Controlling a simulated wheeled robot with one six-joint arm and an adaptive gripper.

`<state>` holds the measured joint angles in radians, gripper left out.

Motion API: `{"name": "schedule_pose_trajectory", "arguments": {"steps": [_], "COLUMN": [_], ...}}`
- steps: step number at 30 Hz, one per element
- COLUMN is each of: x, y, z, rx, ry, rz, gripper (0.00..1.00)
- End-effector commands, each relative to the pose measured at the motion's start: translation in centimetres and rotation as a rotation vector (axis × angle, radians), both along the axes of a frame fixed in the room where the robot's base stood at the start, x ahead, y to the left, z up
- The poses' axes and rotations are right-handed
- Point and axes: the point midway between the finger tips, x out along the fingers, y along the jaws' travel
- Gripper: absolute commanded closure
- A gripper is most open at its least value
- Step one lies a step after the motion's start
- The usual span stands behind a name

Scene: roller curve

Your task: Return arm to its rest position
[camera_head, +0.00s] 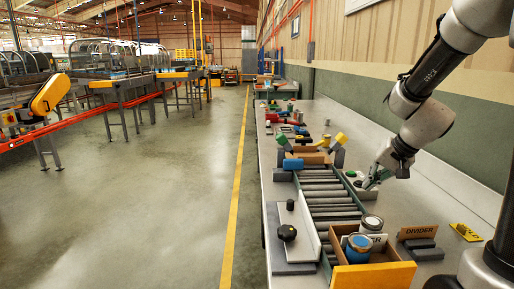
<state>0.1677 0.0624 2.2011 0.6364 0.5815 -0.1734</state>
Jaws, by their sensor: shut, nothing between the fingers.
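My arm (425,110) reaches in from the upper right and bends down over the right side of the long workbench (450,215). My gripper (370,182) hangs low, just right of the roller curve (325,190) and close to a green-topped piece. It is small in view, with its fingers together and nothing seen between them. I cannot tell whether it touches the bench or the piece.
A box with an orange front (374,275) holds cans at the near end of the rollers. A divider sign (417,232), a yellow hold sign (466,232) and a black knob (287,232) stand nearby. Coloured parts lie farther back.

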Motion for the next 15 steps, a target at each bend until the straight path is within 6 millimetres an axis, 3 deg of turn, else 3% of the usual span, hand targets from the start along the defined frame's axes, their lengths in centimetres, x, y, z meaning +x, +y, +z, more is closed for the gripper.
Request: {"name": "schedule_pose_trajectory", "arguments": {"steps": [3, 9, 12, 15], "x": [-6.6, -17.2, -21.1, -23.0], "y": [0.5, -0.9, -1.9, -2.4], "z": [1.9, 5.1, 6.4, 7.6], "rx": [-0.063, -0.246, -0.346, -0.416], "ry": [0.087, 0.183, 0.175, 0.119], "rz": [0.124, 0.288, 0.342, 0.374], "gripper": [1.0, 1.0, 1.0, 1.0]}}
